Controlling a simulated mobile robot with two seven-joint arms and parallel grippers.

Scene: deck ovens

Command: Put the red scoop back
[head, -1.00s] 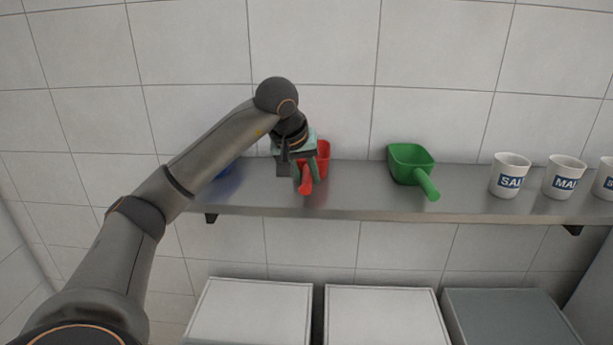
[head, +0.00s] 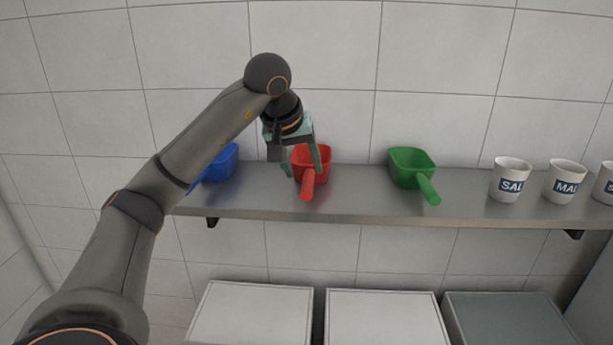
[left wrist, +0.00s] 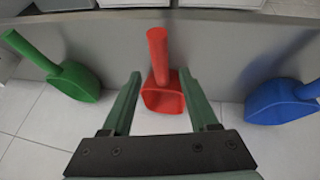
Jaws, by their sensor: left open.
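The red scoop (head: 311,166) rests on the steel shelf (head: 349,203), between the blue scoop (head: 222,163) and the green scoop (head: 410,164). Its handle points out toward the shelf's front edge. My left gripper (head: 304,170) is open above and around the scoop, its fingers apart and not closed on it. In the left wrist view the red scoop (left wrist: 162,96) shows between the two open fingers (left wrist: 160,92), with nothing gripped. My right gripper is in neither view.
White labelled mugs (head: 510,180) stand on the shelf at the right. Lidded bins (head: 253,312) stand below the shelf. A tiled wall (head: 440,50) is behind it. The shelf is clear between the red and green scoops.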

